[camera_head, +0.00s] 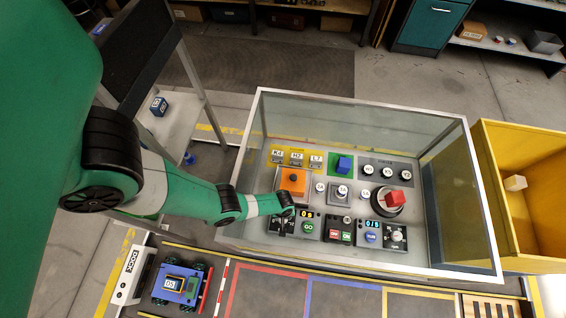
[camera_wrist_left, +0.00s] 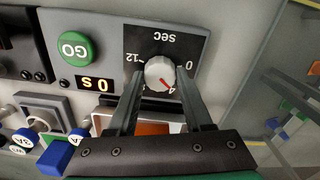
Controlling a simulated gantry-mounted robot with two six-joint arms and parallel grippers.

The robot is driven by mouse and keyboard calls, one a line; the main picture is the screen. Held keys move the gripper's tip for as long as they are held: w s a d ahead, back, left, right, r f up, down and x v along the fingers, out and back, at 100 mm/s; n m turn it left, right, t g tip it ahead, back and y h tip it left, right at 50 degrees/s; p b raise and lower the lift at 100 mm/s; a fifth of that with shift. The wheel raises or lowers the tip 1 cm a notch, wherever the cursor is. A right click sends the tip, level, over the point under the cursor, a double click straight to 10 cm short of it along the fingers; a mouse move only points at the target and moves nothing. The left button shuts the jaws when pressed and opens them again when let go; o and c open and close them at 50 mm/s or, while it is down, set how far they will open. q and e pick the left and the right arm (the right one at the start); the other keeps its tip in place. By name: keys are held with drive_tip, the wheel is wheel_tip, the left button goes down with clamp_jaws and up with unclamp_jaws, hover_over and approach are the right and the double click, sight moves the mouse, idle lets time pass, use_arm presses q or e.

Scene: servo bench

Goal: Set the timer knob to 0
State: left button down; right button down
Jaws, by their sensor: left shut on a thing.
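The grey timer knob (camera_wrist_left: 159,72) sits on a dark panel marked "SEC" in the left wrist view, where the panel appears upside down. Its red pointer is turned to the lower right, beside a mark that looks like 4. The 0 mark (camera_wrist_left: 188,66) is to the right of the knob and 12 is to its left. My left gripper (camera_wrist_left: 161,82) is shut on the knob, one finger on each side. In the head view my left gripper (camera_head: 284,212) covers most of the knob. My right gripper is not in view.
A green GO button (camera_wrist_left: 74,46) and a small lit display (camera_wrist_left: 95,84) are beside the knob. The glass-walled case (camera_head: 360,112) surrounds the bench panels.

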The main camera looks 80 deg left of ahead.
use_arm(q)
drive_tip(key=n, duration=0.5)
drive_tip(key=shift+f+n, duration=0.1)
drive_tip(key=shift+n, duration=0.2)
drive_tip(key=n, duration=0.5)
drive_tip(key=shift+n, duration=0.3)
drive_tip(key=shift+c, duration=1.6)
unclamp_jaws()
wheel_tip(320, 180, up, 12)
drive_tip(key=p, duration=1)
drive_tip(key=shift+p, duration=0.4)
